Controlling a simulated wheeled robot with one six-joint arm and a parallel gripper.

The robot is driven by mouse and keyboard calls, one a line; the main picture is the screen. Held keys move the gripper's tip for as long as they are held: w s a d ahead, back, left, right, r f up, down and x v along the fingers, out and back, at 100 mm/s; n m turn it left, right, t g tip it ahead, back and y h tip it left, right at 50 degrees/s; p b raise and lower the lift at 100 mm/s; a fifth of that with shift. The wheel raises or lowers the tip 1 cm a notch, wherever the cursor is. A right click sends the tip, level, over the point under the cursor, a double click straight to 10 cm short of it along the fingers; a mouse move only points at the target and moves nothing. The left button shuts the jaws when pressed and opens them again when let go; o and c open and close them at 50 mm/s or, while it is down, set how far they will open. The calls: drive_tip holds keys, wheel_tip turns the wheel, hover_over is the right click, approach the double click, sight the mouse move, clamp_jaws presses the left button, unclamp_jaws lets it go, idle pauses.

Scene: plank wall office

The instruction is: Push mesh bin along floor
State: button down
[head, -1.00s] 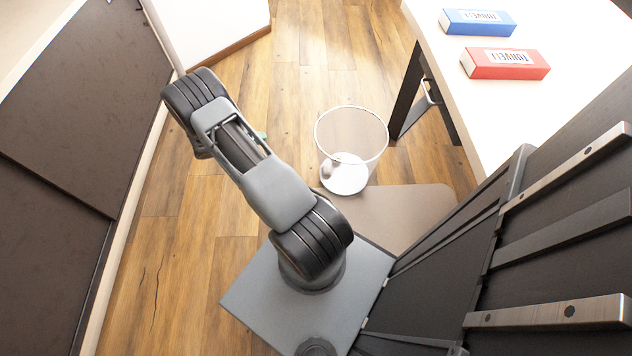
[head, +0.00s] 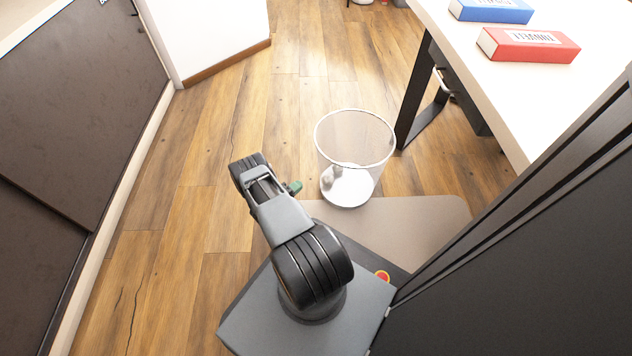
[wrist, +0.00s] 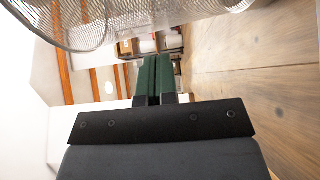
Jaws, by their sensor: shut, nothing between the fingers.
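The mesh bin (head: 354,158) stands upright on the wood floor in the head view, with a pale round bottom and a thin rim. It stands at or just past the far edge of a beige mat. My gripper (wrist: 155,78) shows in the wrist view with its two green fingers together and nothing between them. In the head view only a bit of green of my gripper (head: 294,187) shows, just left of the bin's lower part; whether it touches cannot be told. The mesh bin's side (wrist: 130,20) fills the top of the wrist view, close by.
A white desk (head: 530,90) with a red box (head: 528,46) and a blue box (head: 490,10) stands right of the bin, its dark leg (head: 415,95) close to it. A dark cabinet (head: 75,110) lines the left. The floor (head: 300,90) beyond the bin is open.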

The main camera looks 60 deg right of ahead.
drive_tip(key=s+d+b, duration=0.2)
drive_tip(key=s+d, duration=0.2)
drive_tip(key=d, duration=0.3)
drive_tip(key=shift+s, duration=0.25)
drive_tip(key=shift+s, duration=0.1)
